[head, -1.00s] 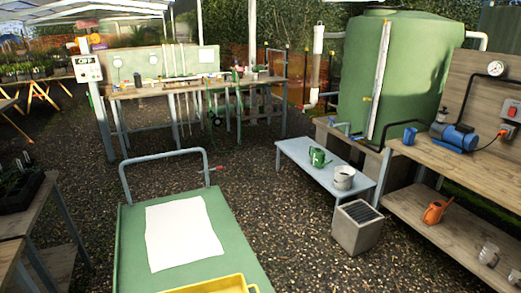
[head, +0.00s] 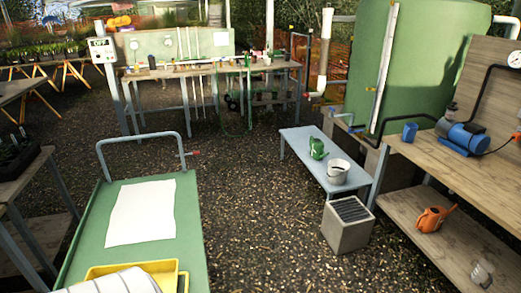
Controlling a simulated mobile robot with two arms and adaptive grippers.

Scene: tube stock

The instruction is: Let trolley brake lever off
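The trolley (head: 185,246) has a flat green deck and a grey tubular push handle (head: 141,136) at its far end. A small lever with a red grip (head: 190,154) sticks out to the right from the right upright of the handle; I take it to be the brake lever. A white sheet (head: 141,212) lies on the deck. A yellow tray (head: 166,270) at the near end holds something pale and rounded, cut off by the lower edge. Neither of my grippers shows in the head view.
A low grey-blue bench (head: 302,148) with a green watering can (head: 317,149) and a pale bucket (head: 338,171) stands right of the trolley. A grey box (head: 346,227) stands before it. Gravel between trolley and bench is clear. A wooden workbench (head: 455,182) is at the right.

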